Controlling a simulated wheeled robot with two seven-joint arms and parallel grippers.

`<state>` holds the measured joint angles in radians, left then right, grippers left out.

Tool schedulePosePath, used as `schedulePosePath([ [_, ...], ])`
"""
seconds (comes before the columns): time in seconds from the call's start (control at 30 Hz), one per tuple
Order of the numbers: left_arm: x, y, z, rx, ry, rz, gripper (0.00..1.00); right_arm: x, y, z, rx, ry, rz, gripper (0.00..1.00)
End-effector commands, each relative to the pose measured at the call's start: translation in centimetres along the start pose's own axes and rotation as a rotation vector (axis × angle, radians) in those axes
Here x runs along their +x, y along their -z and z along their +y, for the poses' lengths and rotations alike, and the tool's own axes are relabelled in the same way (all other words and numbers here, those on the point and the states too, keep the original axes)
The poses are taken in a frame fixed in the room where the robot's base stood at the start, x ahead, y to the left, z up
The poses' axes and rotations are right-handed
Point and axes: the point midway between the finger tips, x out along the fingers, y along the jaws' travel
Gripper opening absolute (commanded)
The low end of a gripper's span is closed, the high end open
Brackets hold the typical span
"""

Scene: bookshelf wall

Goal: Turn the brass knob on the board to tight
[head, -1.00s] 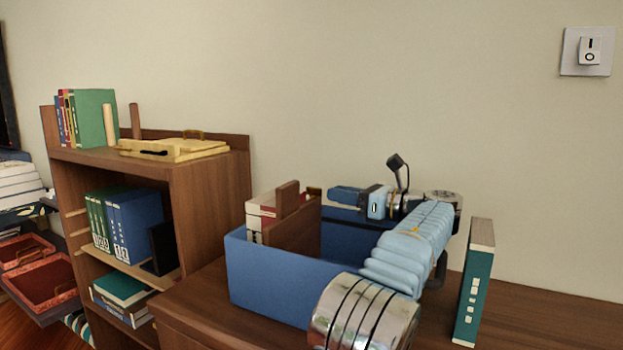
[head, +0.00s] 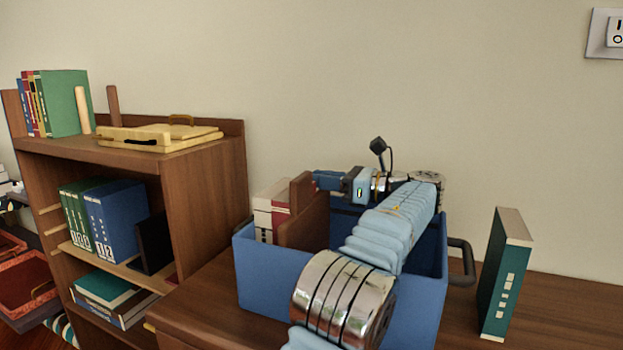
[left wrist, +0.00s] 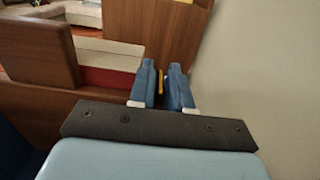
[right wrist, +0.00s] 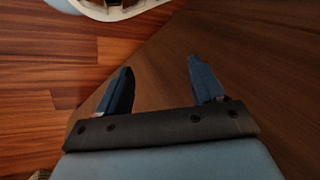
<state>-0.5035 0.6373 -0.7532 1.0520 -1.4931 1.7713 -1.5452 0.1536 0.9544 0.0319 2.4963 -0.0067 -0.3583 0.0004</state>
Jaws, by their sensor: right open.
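I cannot make out a brass knob for certain. A small yellow piece (left wrist: 160,82) shows between the left fingers in the left wrist view; I cannot tell whether it is gripped or behind them. A brown wooden board (head: 304,215) stands upright in the blue box (head: 295,277); it may be the board meant. My left gripper (head: 329,180) points left over the box's back, close beside the board. Its fingers (left wrist: 162,88) are close together with a narrow gap. My right gripper (right wrist: 160,85) is open and empty above a dark wooden surface, outside the head view.
White and red books (head: 265,212) stand left of the board. A teal book (head: 503,275) stands upright right of the box on the wooden top (head: 560,315). A bookcase (head: 205,200) with books and a yellow case (head: 165,137) is at left. The wall lies close behind.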

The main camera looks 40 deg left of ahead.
Motion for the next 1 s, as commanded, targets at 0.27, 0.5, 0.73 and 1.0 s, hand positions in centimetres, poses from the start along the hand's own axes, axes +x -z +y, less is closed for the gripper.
schedulePosePath([
  [0.27,0.00,0.00,-0.01,0.000,0.000,0.000,0.00,0.00,0.02,0.02,0.001,0.000,0.000,0.68],
  [0.5,0.02,0.01,0.00,0.000,0.004,0.000,0.00,0.03,0.01,0.03,0.001,0.000,0.000,0.68],
  [0.73,0.03,0.08,0.04,0.000,0.069,0.002,0.00,0.36,0.01,0.17,0.001,0.000,0.001,0.68],
  [1.0,0.06,0.11,0.09,-0.001,0.255,0.003,0.00,0.98,0.01,0.44,0.002,-0.001,0.001,0.68],
])
